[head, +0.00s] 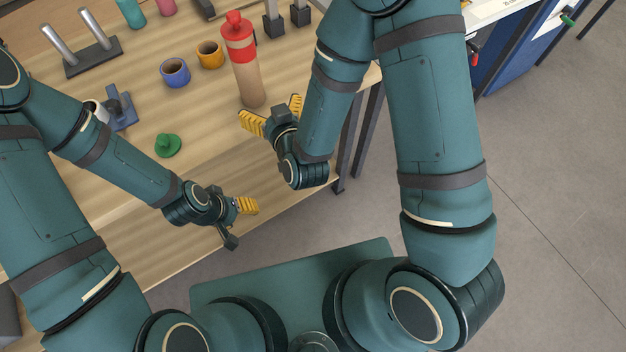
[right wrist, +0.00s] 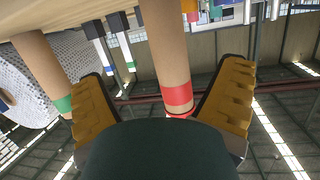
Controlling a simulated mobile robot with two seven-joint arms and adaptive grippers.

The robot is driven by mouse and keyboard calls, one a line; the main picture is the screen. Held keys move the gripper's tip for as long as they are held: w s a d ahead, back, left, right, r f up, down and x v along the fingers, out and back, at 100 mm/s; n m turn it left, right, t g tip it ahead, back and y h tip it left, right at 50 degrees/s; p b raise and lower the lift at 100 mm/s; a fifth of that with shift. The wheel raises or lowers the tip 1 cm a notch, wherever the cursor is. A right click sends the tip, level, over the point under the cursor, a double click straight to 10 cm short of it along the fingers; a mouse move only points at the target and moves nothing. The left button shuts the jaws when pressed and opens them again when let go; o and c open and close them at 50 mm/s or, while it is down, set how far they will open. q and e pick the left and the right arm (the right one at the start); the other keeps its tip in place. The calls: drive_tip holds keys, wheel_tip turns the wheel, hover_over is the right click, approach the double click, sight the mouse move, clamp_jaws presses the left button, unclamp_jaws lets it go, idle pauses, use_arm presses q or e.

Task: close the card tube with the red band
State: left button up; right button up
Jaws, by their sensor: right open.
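The card tube with the red band (head: 248,82) stands upright on the wooden table. A red cap (head: 235,22) with a knob sits at its top, above the red band; I cannot tell whether it is fully pressed down. My right gripper (head: 273,115) is open and empty, in front of the tube. In the right wrist view the tube (right wrist: 167,45), with its red band (right wrist: 177,95), shows between the spread fingers (right wrist: 170,115), not gripped; my gripper hides the cap's end. My left gripper (head: 246,205) is near the table's front edge, its fingers seen too edge-on to judge.
A green lid (head: 168,145), a blue cup (head: 175,72) and an orange cup (head: 210,54) lie left of the tube. A grey stand with two rods (head: 93,58) is at back left. A second, green-banded tube (right wrist: 45,70) shows in the right wrist view.

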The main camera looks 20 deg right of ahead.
drive_tip(key=s+d+f+m+g, duration=0.1)
drive_tip(key=s+d+f+g, duration=0.2)
drive_tip(key=s+f+g, duration=0.4)
drive_tip(key=s+d+f+m+g+y, duration=0.1)
drive_tip(key=s+d+f+m+g, duration=0.1)
drive_tip(key=s+d+f+g, duration=0.2)
drive_tip(key=s+f+g, duration=0.2)
drive_tip(key=s+f, duration=0.2)
drive_tip(key=f, duration=0.2)
drive_tip(key=shift+s+f+g, duration=0.15)
drive_tip(key=shift+f+g, duration=0.25)
